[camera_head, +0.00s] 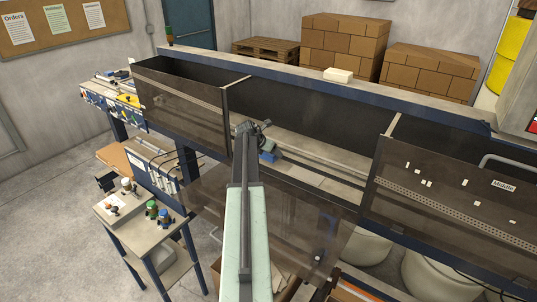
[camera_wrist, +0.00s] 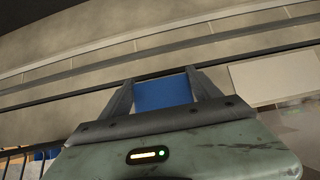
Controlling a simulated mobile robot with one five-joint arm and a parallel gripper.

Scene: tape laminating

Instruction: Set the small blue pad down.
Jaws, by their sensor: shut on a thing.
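My gripper (camera_wrist: 162,92) is shut on the small blue pad (camera_wrist: 162,93), which sits between the two grey fingers in the wrist view. In the head view my arm reaches forward, and the gripper (camera_head: 262,142) is at the opening in the middle of the long dark machine. The pad (camera_head: 268,157) shows there as a small blue patch just below and right of the gripper. The pale bed of the machine (camera_head: 320,167) lies around and beyond it. I cannot tell whether the pad touches the bed.
Transparent dark panels stand left (camera_head: 180,100) and right (camera_head: 445,190) of the opening. A lowered clear panel (camera_head: 300,225) lies in front, under my arm. A rail runs along the bed. A small table (camera_head: 130,205) with several bottles stands at the left.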

